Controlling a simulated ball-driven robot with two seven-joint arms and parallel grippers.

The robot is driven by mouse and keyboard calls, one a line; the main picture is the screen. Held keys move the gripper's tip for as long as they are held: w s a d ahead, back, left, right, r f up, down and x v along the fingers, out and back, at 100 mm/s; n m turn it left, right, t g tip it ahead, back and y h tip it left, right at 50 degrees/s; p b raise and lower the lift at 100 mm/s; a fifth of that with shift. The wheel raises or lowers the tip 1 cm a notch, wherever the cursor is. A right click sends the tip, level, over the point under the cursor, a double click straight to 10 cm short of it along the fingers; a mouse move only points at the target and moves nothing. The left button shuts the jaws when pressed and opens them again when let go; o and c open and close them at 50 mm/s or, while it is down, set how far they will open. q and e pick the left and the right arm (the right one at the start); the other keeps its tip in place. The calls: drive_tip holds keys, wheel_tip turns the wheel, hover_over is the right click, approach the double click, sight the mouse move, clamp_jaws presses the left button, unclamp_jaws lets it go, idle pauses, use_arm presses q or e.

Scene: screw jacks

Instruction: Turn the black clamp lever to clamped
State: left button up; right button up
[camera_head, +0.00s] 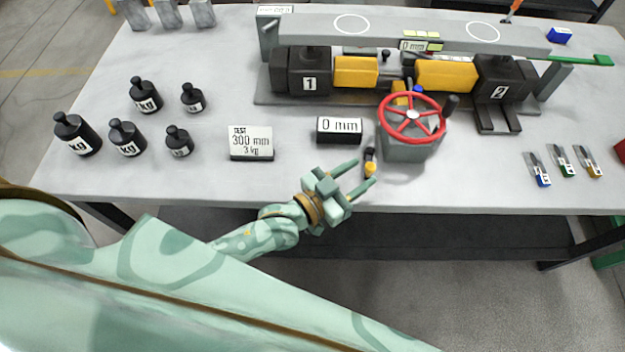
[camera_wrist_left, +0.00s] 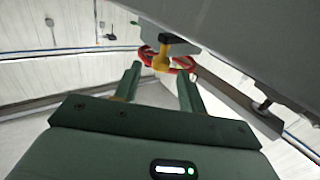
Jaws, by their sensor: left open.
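The black clamp lever (camera_head: 370,159) has a yellow end and sits on the left side of the grey gearbox (camera_head: 408,150), below the red handwheel (camera_head: 413,117). My left gripper (camera_head: 363,173) is open, its two fingers pointing at the lever. The yellow end lies at the gap between the fingertips; I cannot tell whether they touch it. In the left wrist view the lever's yellow end (camera_wrist_left: 162,56) shows just beyond the open fingers (camera_wrist_left: 160,72), in front of the red handwheel (camera_wrist_left: 183,64). My right gripper is not in view.
A "0 mm" display block (camera_head: 339,130) and a "300 mm" sign (camera_head: 251,142) stand left of the lever. Several black weights (camera_head: 128,138) are further left. The jack (camera_head: 310,75) with yellow blocks stands behind. Small tagged tools (camera_head: 563,162) lie at right.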

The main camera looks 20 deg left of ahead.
use_arm(q)
drive_tip(key=p+v, duration=0.1)
drive_tip(key=v, duration=1.1)
drive_tip(key=shift+s, duration=0.15)
drive_tip(key=shift+a, duration=0.1)
